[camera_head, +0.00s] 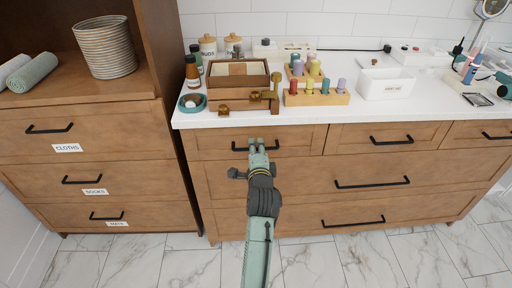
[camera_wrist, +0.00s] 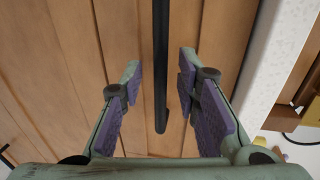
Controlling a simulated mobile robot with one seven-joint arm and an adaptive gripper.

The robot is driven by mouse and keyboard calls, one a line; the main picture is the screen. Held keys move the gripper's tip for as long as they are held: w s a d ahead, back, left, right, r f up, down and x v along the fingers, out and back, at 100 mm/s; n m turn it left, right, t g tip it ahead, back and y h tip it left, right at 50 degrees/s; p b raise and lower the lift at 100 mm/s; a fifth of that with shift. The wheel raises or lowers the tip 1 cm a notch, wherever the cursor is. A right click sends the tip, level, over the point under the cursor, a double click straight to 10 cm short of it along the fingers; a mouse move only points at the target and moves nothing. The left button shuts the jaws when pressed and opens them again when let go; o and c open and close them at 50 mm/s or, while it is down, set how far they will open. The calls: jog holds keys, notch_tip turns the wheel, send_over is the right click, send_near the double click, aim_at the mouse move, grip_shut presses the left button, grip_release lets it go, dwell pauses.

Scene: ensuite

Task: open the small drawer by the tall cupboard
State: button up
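The small drawer (camera_head: 300,137) is the top left one of the white-topped counter unit, beside the tall cupboard (camera_head: 95,125). It looks shut, its front level with the fronts around it. Its black bar handle (camera_head: 240,148) is partly hidden by my gripper (camera_head: 258,144). In the wrist view, the handle (camera_wrist: 160,70) runs between the two fingers of my gripper (camera_wrist: 158,85). The fingers are open, with a gap on each side of the handle. The purple pads do not touch it.
The countertop (camera_head: 350,108) above holds a wooden box (camera_head: 238,75), a wooden stand with brass knobs (camera_head: 250,100), a block of coloured pegs (camera_head: 316,98) and a white bin (camera_head: 386,84). A wide drawer (camera_head: 310,172) lies below. The tiled floor in front is clear.

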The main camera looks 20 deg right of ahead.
jog(key=shift+w+d, duration=0.1)
jog(key=shift+w, duration=0.3)
jog(key=shift+c, duration=0.3)
grip_shut()
dwell(0.4)
